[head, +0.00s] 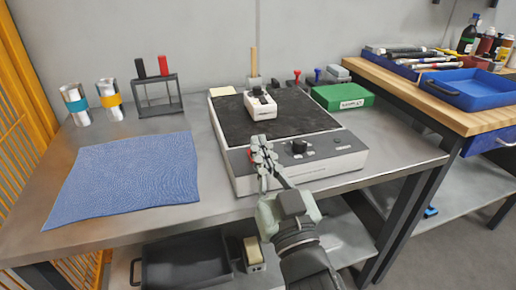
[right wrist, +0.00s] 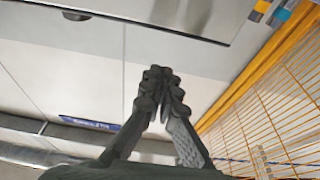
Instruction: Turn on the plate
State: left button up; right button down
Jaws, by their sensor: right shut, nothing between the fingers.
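The plate (head: 233,123) is a wide device with a dark top and a white and grey body on the table. Its front panel has a black knob (head: 299,147) right of centre. My right gripper (head: 263,148) is shut and empty, in front of the panel's left part. A bit of red shows beside its fingers, mostly hidden by them. The closed fingertips also show in the right wrist view (right wrist: 163,75). Whether they touch the panel cannot be told. My left gripper is not in view.
A small white device (head: 260,105) sits on the plate's top. A blue mat (head: 125,180), metal cups and a black rack (head: 158,98) are to the left. A green box (head: 342,97) is at the back right. A wooden table with a blue tray (head: 470,90) stands further right.

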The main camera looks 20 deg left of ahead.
pick_arm(q)
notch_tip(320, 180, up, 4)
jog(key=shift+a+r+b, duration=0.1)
jog(key=shift+b, duration=0.65)
pick_arm(e)
jog(key=f+v, duration=0.1)
jog(key=v, duration=0.8)
jog(key=shift+w+f, duration=0.15)
jog(key=shift+f, duration=0.25)
